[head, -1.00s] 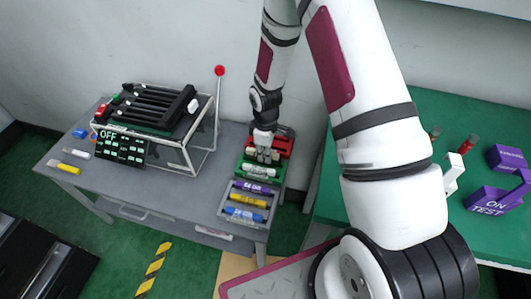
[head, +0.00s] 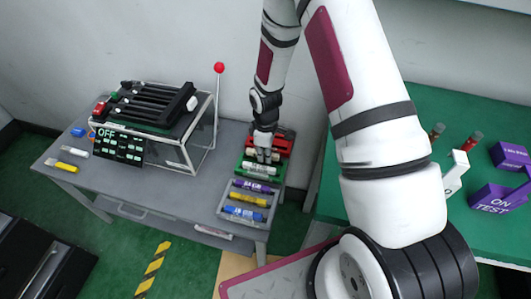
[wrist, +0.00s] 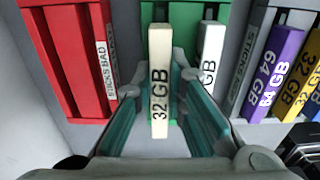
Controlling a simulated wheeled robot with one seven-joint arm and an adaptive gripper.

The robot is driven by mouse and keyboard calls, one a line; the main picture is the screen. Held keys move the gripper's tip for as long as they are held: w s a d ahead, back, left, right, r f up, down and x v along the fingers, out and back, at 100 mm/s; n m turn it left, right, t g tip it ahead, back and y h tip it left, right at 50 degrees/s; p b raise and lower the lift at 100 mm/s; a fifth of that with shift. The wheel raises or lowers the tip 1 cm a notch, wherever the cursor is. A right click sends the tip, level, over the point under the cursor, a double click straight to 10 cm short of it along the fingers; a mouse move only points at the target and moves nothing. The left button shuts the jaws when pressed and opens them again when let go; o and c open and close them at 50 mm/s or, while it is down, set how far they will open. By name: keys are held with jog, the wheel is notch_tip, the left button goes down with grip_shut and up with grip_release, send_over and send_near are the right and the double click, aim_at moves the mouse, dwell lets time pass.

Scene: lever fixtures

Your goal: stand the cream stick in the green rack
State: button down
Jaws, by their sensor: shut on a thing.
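The cream stick (wrist: 159,82), printed 32 GB, is upright between the fingers of my gripper (head: 264,156) in the wrist view. My gripper is shut on it. The green rack (wrist: 186,12) is right behind the stick there. In the head view my gripper is over the green rack (head: 246,170), and the cream stick cannot be made out. A white stick (wrist: 209,58) printed GB stands in the rack just right of the cream one. I cannot tell whether the cream stick's lower end is inside a slot.
A red rack (wrist: 72,60) labelled STICKS BAD is left of the green one. A grey rack (head: 222,208) with purple, yellow and blue sticks is in front. A framed machine (head: 165,125) and a red-knobbed lever (head: 219,68) stand left. Bare grey tabletop (head: 190,190) lies between.

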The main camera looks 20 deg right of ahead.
jog(key=shift+f+b, duration=0.3)
jog(key=shift+f, duration=0.2)
jog(key=c, duration=1.5)
grip_release()
jog(key=shift+c, duration=0.2)
jog(key=shift+r, duration=0.1)
notch_tip(320, 180, up, 12)
